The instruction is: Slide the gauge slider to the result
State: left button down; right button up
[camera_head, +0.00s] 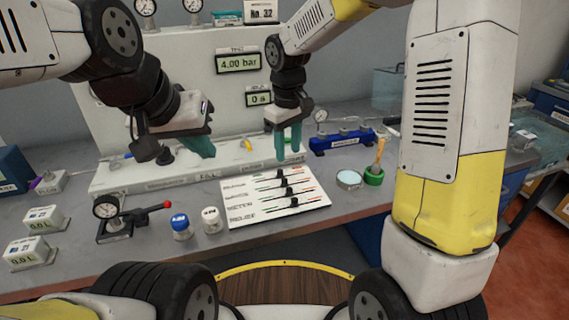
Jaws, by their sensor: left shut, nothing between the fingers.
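The slider board (247,213) is a white plate lying on the bench, with several labelled rows. Black slider knobs sit on coloured tracks; the upper one (283,181), a middle one (289,191) and the lowest one (294,202) are near mid-track. The row labels are too small to read surely. A display (238,63) reads 4.00 bar, and a smaller one (259,99) reads 0 s. My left gripper (203,149) is shut and empty, behind and left of the board. My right gripper (288,153) points down behind the board, its teal fingers apart, with nothing seen between them.
A gauge with a red-handled lever (115,222), a blue-capped jar (181,226) and a white-capped jar (212,219) stand left of the board. A green cup (374,177), a round dish (349,180) and a blue manifold (343,140) are at right. A long white rail (140,181) lies behind.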

aim_at(284, 179)
jog(key=shift+w+a+f, duration=0.25)
jog(key=shift+a+f, duration=0.35)
jog(key=shift+f, duration=0.35)
notch_tip(284, 179, down, 8)
jog(key=shift+w+d+r, duration=0.1)
jog(key=shift+r, duration=0.1)
jog(key=shift+c, duration=0.5)
grip_shut()
